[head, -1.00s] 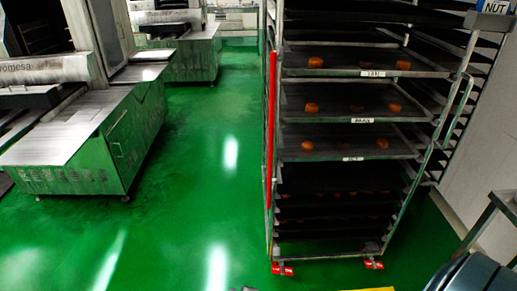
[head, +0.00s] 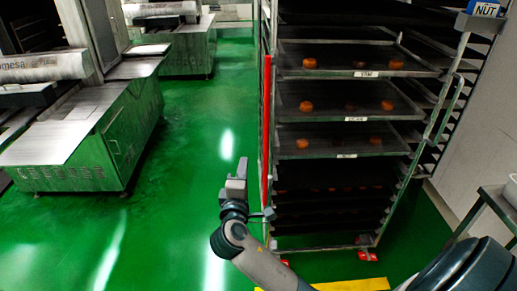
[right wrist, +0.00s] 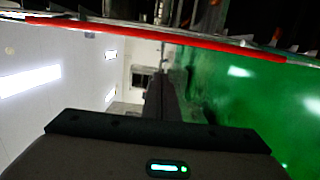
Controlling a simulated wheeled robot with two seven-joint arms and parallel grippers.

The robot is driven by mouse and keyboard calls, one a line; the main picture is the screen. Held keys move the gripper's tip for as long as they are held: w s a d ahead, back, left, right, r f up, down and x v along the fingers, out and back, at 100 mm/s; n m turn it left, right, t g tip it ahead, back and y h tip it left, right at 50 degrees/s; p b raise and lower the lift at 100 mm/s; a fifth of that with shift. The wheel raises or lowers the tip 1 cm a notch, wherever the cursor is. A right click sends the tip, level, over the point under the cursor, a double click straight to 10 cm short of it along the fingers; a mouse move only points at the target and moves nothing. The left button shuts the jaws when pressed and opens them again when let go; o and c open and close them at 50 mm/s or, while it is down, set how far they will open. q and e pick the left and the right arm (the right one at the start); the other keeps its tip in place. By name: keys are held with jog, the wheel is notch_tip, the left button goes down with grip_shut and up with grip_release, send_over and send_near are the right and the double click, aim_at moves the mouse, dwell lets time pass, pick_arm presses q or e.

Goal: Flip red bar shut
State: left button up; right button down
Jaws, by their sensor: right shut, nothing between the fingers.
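The red bar (head: 266,130) stands upright along the left front edge of the tray rack (head: 345,133). In the right wrist view the red bar (right wrist: 170,38) crosses the top of the picture, just beyond the fingers. My right gripper (head: 241,168) is shut and empty, pointing up, a little left of the bar's lower half. In the right wrist view my right gripper (right wrist: 161,80) shows as a dark body with its fingers together; a gap shows between them and the bar. I cannot tell the bar's exact angle to the rack. My left gripper is out of view.
The rack holds several dark trays, some with orange pieces. Green-sided machines (head: 95,130) stand at the left. Open green floor (head: 190,150) lies between them and the rack. A metal table (head: 497,205) stands at the right, by a pale wall (head: 480,140).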

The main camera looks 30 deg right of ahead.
jog(key=shift+w, duration=0.1)
